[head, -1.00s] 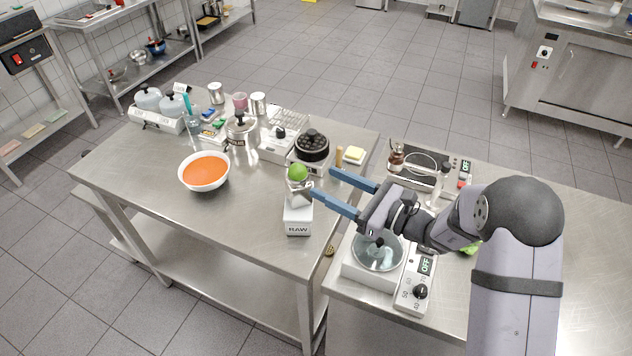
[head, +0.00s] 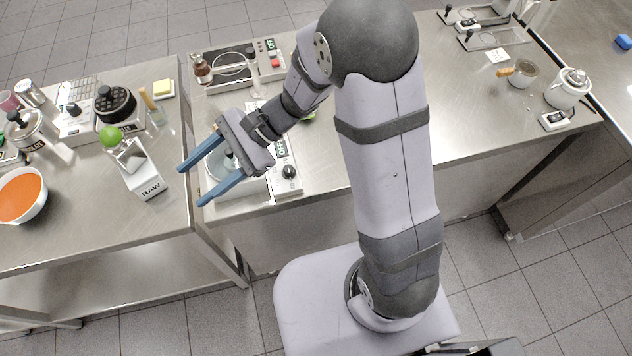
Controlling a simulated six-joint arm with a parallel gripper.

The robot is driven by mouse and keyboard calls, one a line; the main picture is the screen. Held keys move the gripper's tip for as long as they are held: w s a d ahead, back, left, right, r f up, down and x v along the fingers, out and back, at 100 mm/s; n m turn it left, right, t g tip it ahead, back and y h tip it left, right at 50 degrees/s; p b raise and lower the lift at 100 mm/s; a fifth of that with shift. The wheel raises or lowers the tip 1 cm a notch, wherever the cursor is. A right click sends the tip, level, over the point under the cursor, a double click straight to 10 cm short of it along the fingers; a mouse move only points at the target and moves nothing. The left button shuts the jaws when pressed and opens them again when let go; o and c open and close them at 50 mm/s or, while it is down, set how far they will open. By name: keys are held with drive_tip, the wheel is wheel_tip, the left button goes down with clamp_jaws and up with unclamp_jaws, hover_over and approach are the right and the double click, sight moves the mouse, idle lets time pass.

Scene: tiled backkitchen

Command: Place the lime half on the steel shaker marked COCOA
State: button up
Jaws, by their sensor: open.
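A rounded green piece (head: 111,136), which looks like the lime half, sits at the top of a white block marked RAW (head: 150,187) on the left table. My gripper (head: 191,187) is open and empty, to the right of the RAW block and apart from it. Its blue fingers point left, above the gap between the tables. A steel shaker (head: 29,93) stands at the far left. Its label is too small to read, so I cannot tell whether it says COCOA. Another bit of green (head: 310,117) shows beside my forearm, mostly hidden.
A black round-topped device (head: 115,103) and butter dish (head: 164,90) are behind the RAW block. A hotplate pan (head: 215,163) sits under my gripper.

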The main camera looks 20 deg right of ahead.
drive_tip(key=s+d+f+n+h, duration=0.1)
drive_tip(key=d+n+h, duration=0.3)
drive_tip(key=d, duration=0.5)
drive_tip(key=s+d+f+n+t+h, duration=0.1)
drive_tip(key=s+d+n+h, duration=0.3)
drive_tip(key=d, duration=0.5)
drive_tip(key=s+d+f+n+t+h, duration=0.1)
drive_tip(key=d+n+h, duration=0.3)
drive_tip(key=d, duration=0.4)
drive_tip(key=shift+s+d+f, duration=0.4)
drive_tip(key=shift+s+f, duration=0.4)
